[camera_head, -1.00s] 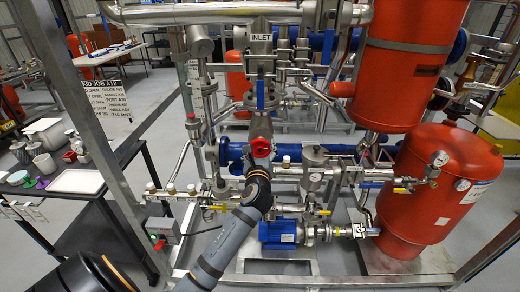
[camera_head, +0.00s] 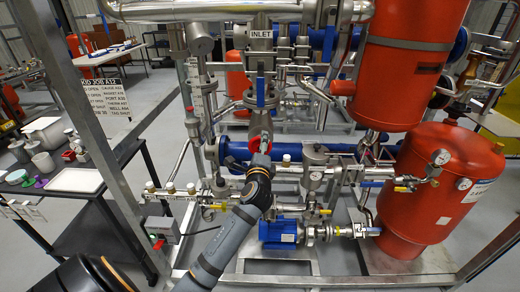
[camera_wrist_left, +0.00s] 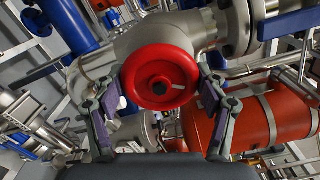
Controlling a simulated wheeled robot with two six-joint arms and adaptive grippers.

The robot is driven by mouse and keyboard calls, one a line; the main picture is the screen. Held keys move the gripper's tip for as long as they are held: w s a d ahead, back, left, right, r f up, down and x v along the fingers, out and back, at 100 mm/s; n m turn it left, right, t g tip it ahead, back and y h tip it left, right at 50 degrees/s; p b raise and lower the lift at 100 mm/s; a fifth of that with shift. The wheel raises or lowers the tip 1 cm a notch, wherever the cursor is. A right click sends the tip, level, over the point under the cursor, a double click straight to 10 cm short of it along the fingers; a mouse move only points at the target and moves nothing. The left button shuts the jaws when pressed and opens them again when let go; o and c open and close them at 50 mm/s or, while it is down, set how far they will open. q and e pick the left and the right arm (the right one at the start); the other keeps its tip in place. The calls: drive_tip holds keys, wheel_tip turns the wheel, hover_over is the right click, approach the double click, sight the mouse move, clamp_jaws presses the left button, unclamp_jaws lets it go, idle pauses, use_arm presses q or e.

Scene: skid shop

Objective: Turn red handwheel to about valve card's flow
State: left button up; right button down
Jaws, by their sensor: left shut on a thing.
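The red handwheel (camera_head: 253,144) is on the pipework below the INLET label, largely covered by my left gripper (camera_head: 263,145). In the left wrist view the red handwheel (camera_wrist_left: 146,61) faces the camera, with a dark hub and a pale mark right of the hub. My left gripper (camera_wrist_left: 163,92) has one finger on each side of the wheel, pads at its rim, shut on it. A white card with black lines of text (camera_head: 107,97) hangs at the left of the frame; I cannot tell if it is the valve card. My right gripper is not in view.
A red tank (camera_head: 440,185) stands on the right, with another above it. A blue pump (camera_head: 278,231) sits low in the skid. A steel frame post (camera_head: 82,110) rises at left, beside a dark bench with cups and a white tray (camera_head: 76,181).

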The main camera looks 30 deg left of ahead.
use_arm(q)
drive_tip(key=n+b, duration=0.1)
drive_tip(key=n, duration=0.3)
drive_tip(key=shift+f+n+b, duration=0.2)
drive_tip(key=shift+n+b, duration=0.1)
drive_tip(key=shift+b, duration=0.1)
drive_tip(key=n+b, duration=0.1)
drive_tip(key=n, duration=0.2)
drive_tip(key=shift+n+b, duration=0.35)
drive_tip(key=shift+n, duration=0.05)
drive_tip(key=n+b, duration=0.2)
drive_tip(key=n, duration=0.2)
drive_tip(key=shift+n+b, duration=1)
drive_tip(key=shift+n, duration=0.8)
drive_tip(key=shift+r, duration=0.1)
drive_tip(key=o, duration=1.2)
